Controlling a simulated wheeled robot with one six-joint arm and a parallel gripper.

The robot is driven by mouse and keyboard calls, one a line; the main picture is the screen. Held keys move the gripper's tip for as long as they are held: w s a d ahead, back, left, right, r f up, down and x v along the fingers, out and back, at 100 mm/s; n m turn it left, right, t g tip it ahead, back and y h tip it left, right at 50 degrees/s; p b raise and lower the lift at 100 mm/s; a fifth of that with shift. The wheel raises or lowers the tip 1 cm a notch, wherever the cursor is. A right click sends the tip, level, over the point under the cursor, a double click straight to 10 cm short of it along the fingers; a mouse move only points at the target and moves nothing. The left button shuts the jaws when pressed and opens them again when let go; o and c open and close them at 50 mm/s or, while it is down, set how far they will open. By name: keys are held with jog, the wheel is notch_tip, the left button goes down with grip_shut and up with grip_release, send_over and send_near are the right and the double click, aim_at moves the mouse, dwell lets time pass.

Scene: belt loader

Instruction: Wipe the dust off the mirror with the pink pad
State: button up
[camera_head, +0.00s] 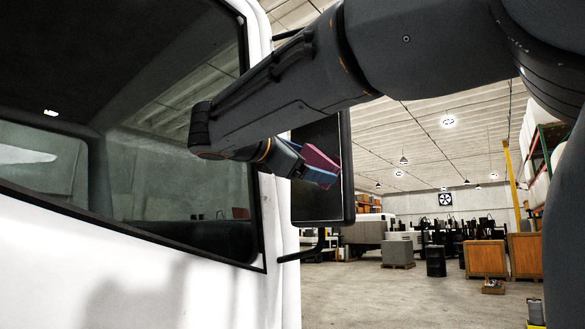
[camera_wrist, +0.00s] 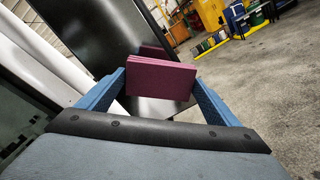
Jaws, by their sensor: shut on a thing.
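The mirror (camera_head: 345,200) is a tall dark panel in a black frame, mounted beside the white vehicle's door. In the wrist view the mirror (camera_wrist: 100,32) fills the upper middle as a dark, glossy surface. My gripper (camera_head: 320,172) is shut on the pink pad (camera_head: 319,158), in front of the mirror. In the wrist view the pad (camera_wrist: 160,78) sits between the two blue fingers, and its reflection shows just behind it. I cannot tell whether the pad touches the glass. No dust can be made out on the visible glass.
The white vehicle's door (camera_head: 150,270) and its window (camera_head: 180,180) stand close on the left. A black bracket (camera_head: 305,250) joins the mirror to the vehicle. Wooden crates (camera_head: 486,258) and a dark barrel (camera_head: 435,260) stand far back on the open floor to the right.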

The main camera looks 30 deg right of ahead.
jog(key=shift+s+a, duration=0.15)
jog(key=shift+a, duration=0.2)
jog(key=shift+v, duration=1.5)
